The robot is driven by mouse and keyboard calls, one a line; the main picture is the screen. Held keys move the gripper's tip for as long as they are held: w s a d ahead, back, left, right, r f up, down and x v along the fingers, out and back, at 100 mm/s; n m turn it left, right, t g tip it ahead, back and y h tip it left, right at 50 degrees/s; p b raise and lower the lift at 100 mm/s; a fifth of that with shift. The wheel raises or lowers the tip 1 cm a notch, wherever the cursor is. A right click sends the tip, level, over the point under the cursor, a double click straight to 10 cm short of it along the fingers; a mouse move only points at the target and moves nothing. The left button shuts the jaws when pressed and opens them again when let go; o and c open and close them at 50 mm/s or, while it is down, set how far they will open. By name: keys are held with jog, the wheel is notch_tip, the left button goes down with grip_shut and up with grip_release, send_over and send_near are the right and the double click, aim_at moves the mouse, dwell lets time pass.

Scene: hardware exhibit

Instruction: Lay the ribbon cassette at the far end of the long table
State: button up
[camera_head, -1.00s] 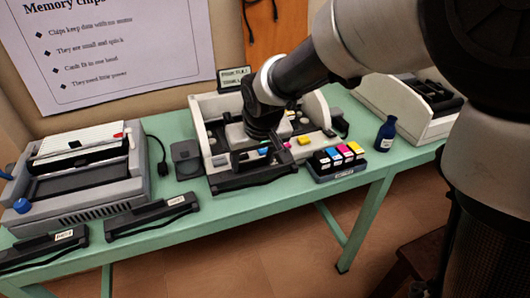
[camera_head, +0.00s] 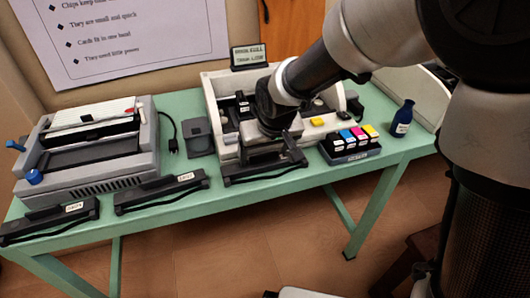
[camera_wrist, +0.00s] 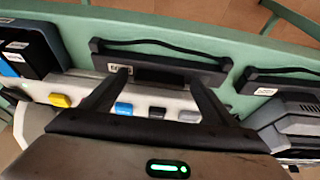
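Three dark, flat ribbon cassettes with white labels and black ribbon loops lie along the front edge of the green table: left (camera_head: 35,226), middle (camera_head: 148,197) and right (camera_head: 240,171). My gripper (camera_head: 278,149) is at the right one, in front of the white printer. In the wrist view my gripper (camera_wrist: 160,78) is open, its two fingers spread near the body of that cassette (camera_wrist: 205,66). Another cassette (camera_wrist: 282,78) shows at the right there.
The open white printer (camera_head: 217,105) stands behind my gripper. An ink tray (camera_head: 350,153) and a blue bottle (camera_head: 403,119) are to its right. A grey printer (camera_head: 90,160) stands at the left.

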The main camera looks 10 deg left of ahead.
jog(key=shift+r+p, duration=0.35)
jog(key=p+v, duration=0.3)
jog(key=v, duration=0.8)
jog(key=s+d+r+m+t+h, duration=0.1)
jog(key=s+d+r, duration=0.15)
jog(key=d, duration=0.45)
jog(key=s+d+r+m, duration=0.1)
jog(key=d+r+m, duration=0.1)
jog(key=d+r, duration=0.3)
jog(key=s+d+m+h, duration=0.1)
jog(key=s+d+m, duration=0.2)
jog(key=s+d, duration=0.7)
jog(key=d+r, duration=0.1)
jog(key=d, duration=0.2)
jog(key=shift+t, duration=0.3)
jog(key=shift+s, duration=0.1)
